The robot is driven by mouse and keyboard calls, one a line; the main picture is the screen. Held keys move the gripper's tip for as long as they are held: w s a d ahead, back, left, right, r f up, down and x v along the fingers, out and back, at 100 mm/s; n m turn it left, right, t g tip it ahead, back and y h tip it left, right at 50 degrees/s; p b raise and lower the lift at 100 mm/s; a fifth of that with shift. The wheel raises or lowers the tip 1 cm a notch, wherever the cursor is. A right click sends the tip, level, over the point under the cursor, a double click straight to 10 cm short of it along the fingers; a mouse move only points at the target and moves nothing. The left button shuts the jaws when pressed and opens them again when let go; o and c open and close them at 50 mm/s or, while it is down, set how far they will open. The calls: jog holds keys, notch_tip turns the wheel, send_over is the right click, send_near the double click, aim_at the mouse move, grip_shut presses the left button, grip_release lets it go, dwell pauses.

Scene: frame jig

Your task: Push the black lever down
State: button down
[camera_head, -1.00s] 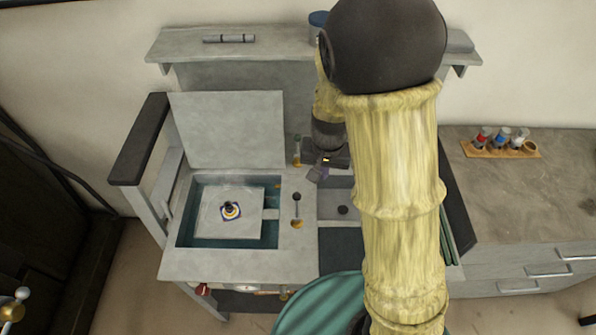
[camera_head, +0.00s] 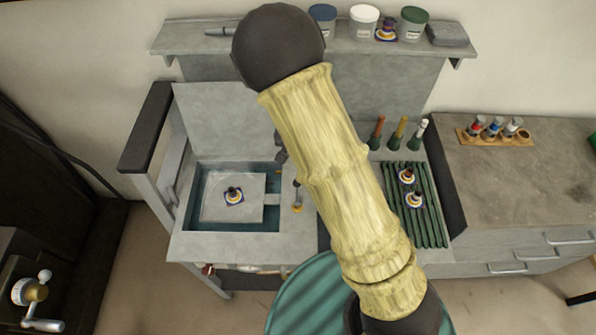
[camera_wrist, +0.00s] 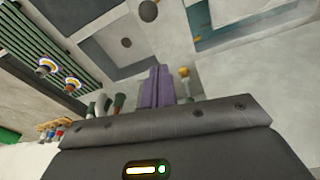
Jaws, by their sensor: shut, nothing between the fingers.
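The black lever (camera_head: 296,187) stands on the grey bench just right of the sunken basin, with a brass piece at its near end. In the wrist view a dark round knob (camera_wrist: 148,10) at the top edge looks like its end, though its shaft cannot be made out. My gripper (camera_wrist: 160,72) shows as two purple fingers pressed together, with nothing between them. The knob is apart from the fingertips in that picture. In the head view my arm hides most of the gripper, so its exact distance from the lever cannot be told.
The basin (camera_head: 191,210) holds a pale block with a small knobbed piece (camera_head: 234,196). A green slatted rack (camera_head: 430,228) with two similar pieces lies to the right. Several coloured-top handles stand behind it. A shelf (camera_head: 185,40) with tubs runs along the back.

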aim_at(297, 193)
notch_tip(297, 193, down, 6)
jog(key=s+p, duration=0.2)
jog(key=p, duration=0.1)
jog(key=shift+s+a, duration=0.2)
jog(key=shift+s, duration=0.2)
jog(key=shift+s+f+b, duration=0.1)
jog(key=shift+f+b, duration=0.1)
jog(key=shift+b, duration=0.35)
